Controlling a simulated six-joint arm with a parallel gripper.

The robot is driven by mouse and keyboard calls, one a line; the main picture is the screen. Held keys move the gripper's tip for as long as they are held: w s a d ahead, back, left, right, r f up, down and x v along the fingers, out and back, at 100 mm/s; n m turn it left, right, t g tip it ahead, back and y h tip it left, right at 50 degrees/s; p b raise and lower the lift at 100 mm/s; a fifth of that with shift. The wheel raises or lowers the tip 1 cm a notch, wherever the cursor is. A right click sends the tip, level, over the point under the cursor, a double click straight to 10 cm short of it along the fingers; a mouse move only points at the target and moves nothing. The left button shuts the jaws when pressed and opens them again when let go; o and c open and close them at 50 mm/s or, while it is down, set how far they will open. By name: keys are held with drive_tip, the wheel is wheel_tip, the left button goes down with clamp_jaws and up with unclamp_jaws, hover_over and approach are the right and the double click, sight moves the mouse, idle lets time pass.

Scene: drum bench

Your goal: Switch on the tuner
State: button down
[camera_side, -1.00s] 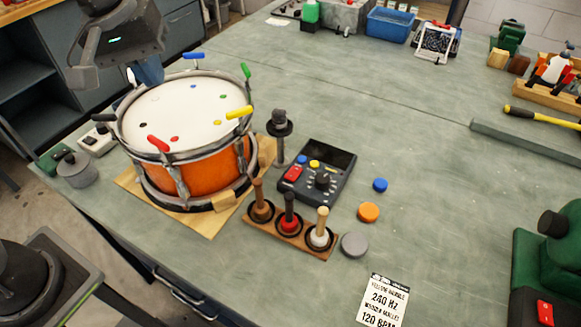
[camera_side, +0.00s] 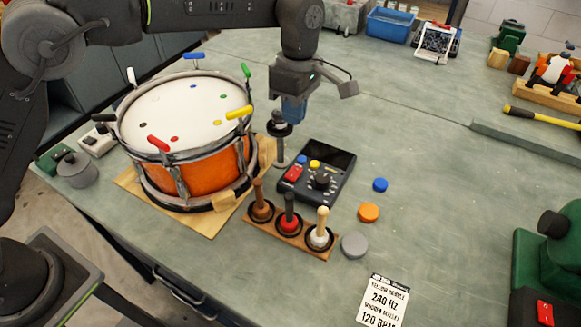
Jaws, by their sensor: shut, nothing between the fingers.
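The tuner (camera_side: 335,161) is a dark box with a blank dark screen at its back. It has a red switch (camera_side: 293,173), a blue and a yellow button, and a black knob (camera_side: 322,180). It lies on the bench right of the drum. My gripper (camera_side: 291,118) is shut and empty, pointing down above and behind the tuner's left side, close to the top of a dark microphone-like stand (camera_side: 280,145). Whether it touches the stand cannot be told. The fingertips are small and partly merged with the stand.
The orange drum (camera_side: 200,165) with coloured handles stands left on a wooden board. A mallet rack (camera_side: 287,234) stands in front of the tuner. Blue, orange and grey discs (camera_side: 368,212) lie to the right. A printed card (camera_side: 384,300) lies in front.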

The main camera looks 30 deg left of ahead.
sight(293, 173)
drive_tip(key=shift+f, duration=0.15)
drive_tip(key=f, duration=0.4)
drive_tip(key=s+f, duration=0.1)
drive_tip(key=f, duration=0.8)
drive_tip(key=shift+s+f, duration=0.3)
drive_tip(key=shift+f, duration=0.1)
drive_tip(key=shift+s+f, duration=0.1)
drive_tip(key=shift+f, duration=0.2)
drive_tip(key=shift+w+r, duration=0.4)
drive_tip(key=shift+w, duration=0.4)
